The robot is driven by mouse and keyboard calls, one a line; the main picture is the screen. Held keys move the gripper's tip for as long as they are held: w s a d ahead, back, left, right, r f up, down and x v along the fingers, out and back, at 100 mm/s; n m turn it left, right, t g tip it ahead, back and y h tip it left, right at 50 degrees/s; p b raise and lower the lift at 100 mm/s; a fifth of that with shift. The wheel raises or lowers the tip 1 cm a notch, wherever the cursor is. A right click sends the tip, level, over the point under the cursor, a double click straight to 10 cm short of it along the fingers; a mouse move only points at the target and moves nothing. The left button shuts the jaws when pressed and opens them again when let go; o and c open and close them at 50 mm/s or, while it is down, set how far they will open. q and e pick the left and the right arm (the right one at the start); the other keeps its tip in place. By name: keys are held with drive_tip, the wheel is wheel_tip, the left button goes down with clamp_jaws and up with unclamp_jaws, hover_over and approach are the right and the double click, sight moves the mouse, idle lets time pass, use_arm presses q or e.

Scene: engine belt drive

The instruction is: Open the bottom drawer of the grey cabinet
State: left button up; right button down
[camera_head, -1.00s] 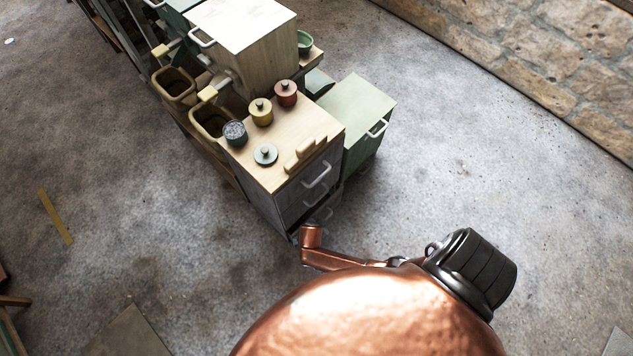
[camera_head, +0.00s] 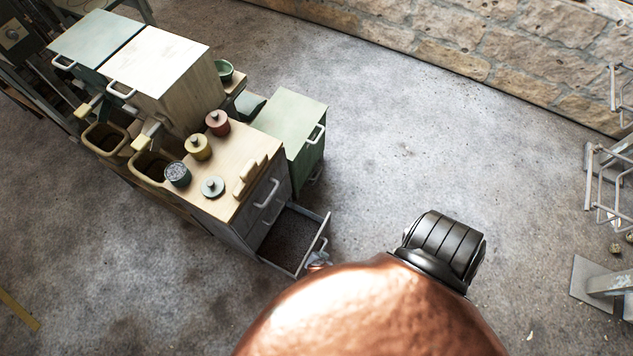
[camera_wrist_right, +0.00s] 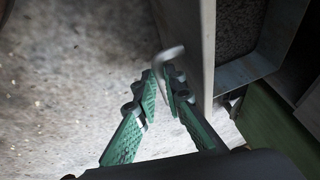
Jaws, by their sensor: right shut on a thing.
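The grey cabinet (camera_head: 240,229) with a pale wooden top stands left of the middle in the head view. Its bottom drawer (camera_head: 306,258) sticks out, with its dark, speckled, empty-looking inside showing. The upper drawers look shut. In the right wrist view the drawer's front panel (camera_wrist_right: 190,45) runs along the right of the fingers. My right gripper (camera_wrist_right: 163,77) has its green fingers closed around the light drawer handle (camera_wrist_right: 170,57). In the head view only a small part of that gripper shows at the drawer front; my copper body hides the rest. My left gripper is out of view.
Lidded pots (camera_head: 199,147) and a small lid stand on the cabinet top. A green cabinet (camera_head: 295,118) stands close on its right. Bins and more cabinets line the left. A metal rack (camera_head: 606,180) is at the far right. The floor (camera_head: 400,160) between is clear.

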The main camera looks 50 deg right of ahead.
drive_tip(key=c, duration=2)
unclamp_jaws()
